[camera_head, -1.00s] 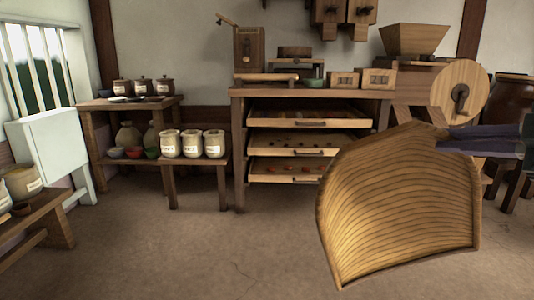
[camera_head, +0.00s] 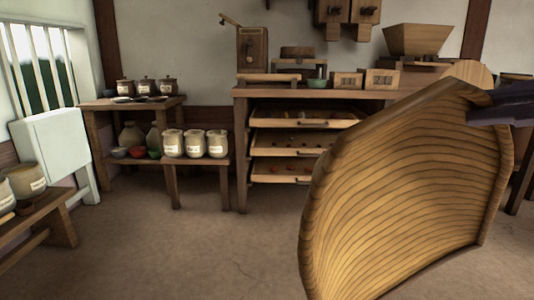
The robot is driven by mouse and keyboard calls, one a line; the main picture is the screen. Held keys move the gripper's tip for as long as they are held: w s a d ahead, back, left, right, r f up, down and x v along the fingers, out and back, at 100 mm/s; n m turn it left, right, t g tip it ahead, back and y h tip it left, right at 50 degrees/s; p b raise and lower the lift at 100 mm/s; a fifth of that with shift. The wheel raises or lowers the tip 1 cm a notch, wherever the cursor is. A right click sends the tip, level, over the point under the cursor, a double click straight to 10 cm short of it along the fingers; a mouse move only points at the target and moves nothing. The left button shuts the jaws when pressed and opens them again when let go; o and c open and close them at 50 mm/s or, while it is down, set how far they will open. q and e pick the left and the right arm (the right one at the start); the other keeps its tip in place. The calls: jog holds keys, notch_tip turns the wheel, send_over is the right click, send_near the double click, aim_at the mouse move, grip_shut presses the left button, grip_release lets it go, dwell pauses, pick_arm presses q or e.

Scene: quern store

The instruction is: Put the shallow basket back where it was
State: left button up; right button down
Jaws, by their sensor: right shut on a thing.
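The shallow basket (camera_head: 400,190) is a wide, curved, woven-looking scoop with a wooden rim. It fills the lower right of the head view, tilted up on its side and held in the air. My right gripper (camera_head: 480,112) comes in from the right edge and is shut on the basket's upper right rim. Its fingertips are partly hidden at the rim. The basket's lower edge is cut off by the bottom of the picture. My left gripper is not in view.
A wooden workbench (camera_head: 240,93) with open drawers (camera_head: 290,147) stands behind the basket, partly covered by it. A low stand (camera_head: 198,163) bears several jars. A shelf table (camera_head: 92,105) stands at the back left, a bench (camera_head: 40,213) at the near left. The middle floor (camera_head: 200,250) is clear.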

jog(key=s+a+r+n+g+y, duration=0.15)
jog(key=s+a, duration=0.25)
jog(key=s, duration=0.6)
notch_tip(320, 180, up, 46)
jog(key=p, duration=4.6)
jog(key=shift+w+f, duration=0.2)
jog(key=shift+w, duration=0.05)
